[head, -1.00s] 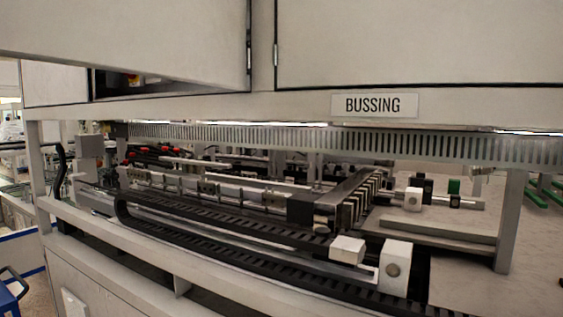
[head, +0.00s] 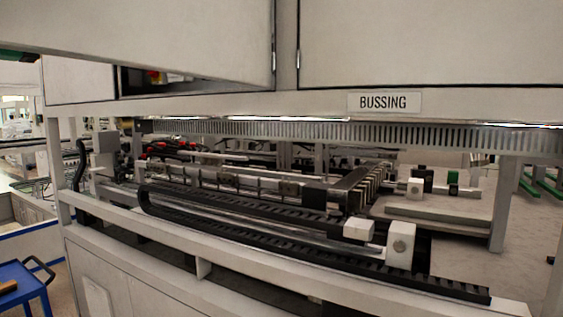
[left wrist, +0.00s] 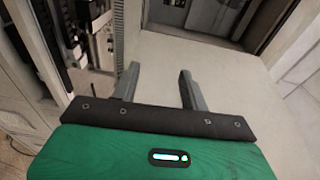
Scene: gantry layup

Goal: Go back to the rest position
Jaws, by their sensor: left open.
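My left gripper (left wrist: 158,84) shows in the left wrist view as two grey fingers on a black bar, with a green housing behind it. The fingers are apart and nothing is between them. A plain light surface lies beyond the fingertips. Neither gripper shows in the head view, and my right gripper is in no view.
A machine with a "BUSSING" sign (head: 384,102) fills the head view. Its black cable chain (head: 250,232) and white blocks (head: 400,245) sit behind a pale front rail (head: 130,222). A blue cart (head: 22,284) stands at the lower left, beside a strip of floor.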

